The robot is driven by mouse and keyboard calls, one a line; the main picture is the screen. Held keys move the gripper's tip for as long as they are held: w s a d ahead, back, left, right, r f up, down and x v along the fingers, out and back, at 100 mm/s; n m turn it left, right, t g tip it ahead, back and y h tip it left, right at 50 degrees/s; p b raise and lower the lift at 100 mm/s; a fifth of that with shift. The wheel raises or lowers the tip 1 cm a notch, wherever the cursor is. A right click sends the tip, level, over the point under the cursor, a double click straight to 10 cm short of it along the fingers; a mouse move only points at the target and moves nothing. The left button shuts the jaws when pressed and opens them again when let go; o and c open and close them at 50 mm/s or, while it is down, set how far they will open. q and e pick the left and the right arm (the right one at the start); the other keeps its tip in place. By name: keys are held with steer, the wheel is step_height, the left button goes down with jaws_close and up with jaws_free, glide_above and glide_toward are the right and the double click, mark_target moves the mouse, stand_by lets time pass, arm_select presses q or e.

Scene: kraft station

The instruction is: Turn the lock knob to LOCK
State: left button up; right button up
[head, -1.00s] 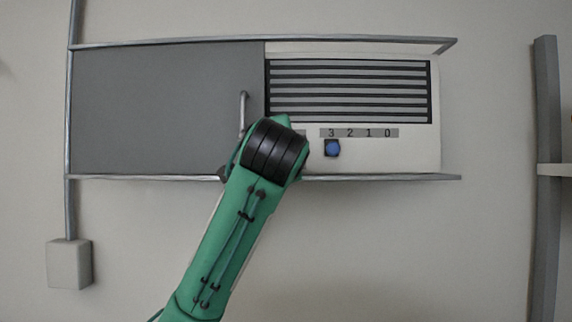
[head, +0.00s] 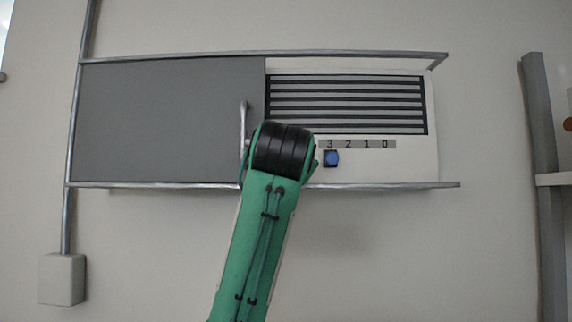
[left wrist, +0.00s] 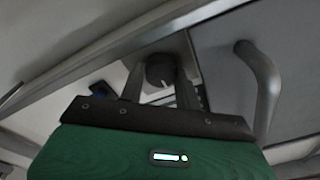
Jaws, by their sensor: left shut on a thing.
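The lock knob (left wrist: 160,70) is a dark round knob with a white mark, seen in the left wrist view on a light plate beside the grey door. My left gripper (left wrist: 161,84) has one finger on each side of it and is shut on it. In the head view my green arm and black wrist cover the knob and the fingers. The LOCK lettering is hidden, so I cannot tell the knob's setting from labels. My right gripper is in neither view.
The grey door (head: 165,120) has a bar handle (head: 243,125), close beside my wrist; the handle (left wrist: 265,85) also shows in the left wrist view. A blue slider button (head: 332,158) sits under the 3 of a scale (head: 357,144). Metal rails (head: 400,185) run above and below the panel.

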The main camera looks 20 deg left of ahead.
arm_select(q)
steer(key=shift+f, duration=0.15)
stand_by(0.4)
steer(key=o, duration=1)
